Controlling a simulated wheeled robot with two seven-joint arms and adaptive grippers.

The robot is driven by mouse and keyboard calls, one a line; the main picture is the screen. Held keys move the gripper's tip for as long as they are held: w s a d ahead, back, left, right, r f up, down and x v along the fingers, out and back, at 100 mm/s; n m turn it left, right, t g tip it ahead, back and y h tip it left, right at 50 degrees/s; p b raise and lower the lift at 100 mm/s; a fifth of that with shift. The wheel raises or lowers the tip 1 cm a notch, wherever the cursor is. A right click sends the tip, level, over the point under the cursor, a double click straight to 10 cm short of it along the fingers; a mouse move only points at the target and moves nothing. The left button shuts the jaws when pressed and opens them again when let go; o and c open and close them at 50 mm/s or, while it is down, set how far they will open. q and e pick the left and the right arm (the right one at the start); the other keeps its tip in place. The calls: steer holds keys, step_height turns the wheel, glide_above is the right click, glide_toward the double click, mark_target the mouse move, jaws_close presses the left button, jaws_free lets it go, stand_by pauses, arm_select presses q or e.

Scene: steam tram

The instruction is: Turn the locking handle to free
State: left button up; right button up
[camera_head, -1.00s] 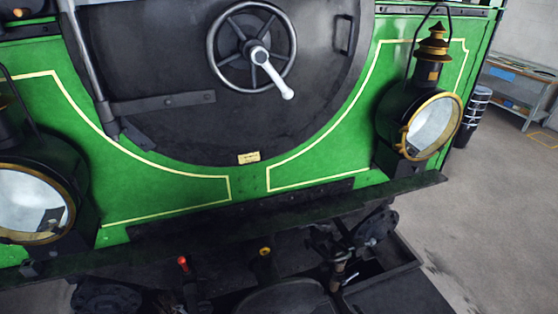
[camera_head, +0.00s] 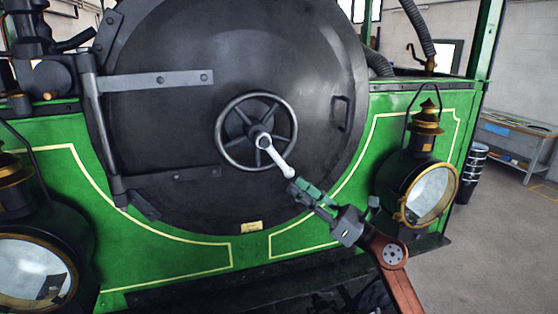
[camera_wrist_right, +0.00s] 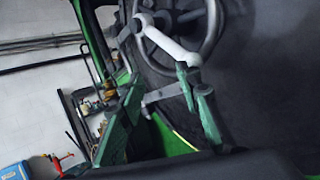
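The locking handle (camera_head: 275,157) is a bright metal lever on the hub of a dark handwheel (camera_head: 222,150), at the centre of the round black smokebox door (camera_head: 300,70). It points down and to the right. In the right wrist view the handle (camera_wrist_right: 166,42) crosses the top, in front of the wheel (camera_wrist_right: 213,25). My right gripper (camera_head: 300,190), with green fingers, is just below the handle's free end. In the wrist view the fingers (camera_wrist_right: 160,82) are apart, and the handle's end is close to one fingertip; contact cannot be told. My left gripper is not in view.
Lamps stand on the green front at left (camera_head: 35,275) and right (camera_head: 432,195). A hinge strap (camera_head: 160,80) crosses the door. A workbench (camera_head: 515,130) and a dark bin (camera_head: 470,170) are at the right, with open floor before them.

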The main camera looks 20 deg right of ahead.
mark_target(283, 162)
steer(key=r+n+g+h, duration=0.1)
steer(key=n, duration=0.1)
steer(key=w+r+n+g+h, duration=0.1)
steer(key=r+n, duration=0.1)
steer(key=w+d+r+n+g+h, duration=0.1)
steer(key=r+n+h, duration=0.1)
steer(key=n, duration=0.1)
steer(key=shift+w+r, duration=0.1)
steer(key=p+x, duration=0.2)
steer(key=x, duration=0.4)
steer(key=shift+p, duration=0.3)
steer(key=shift+w+a, duration=0.4)
steer(key=shift+w, duration=0.05)
steer(key=shift+c, duration=0.5)
jaws_close()
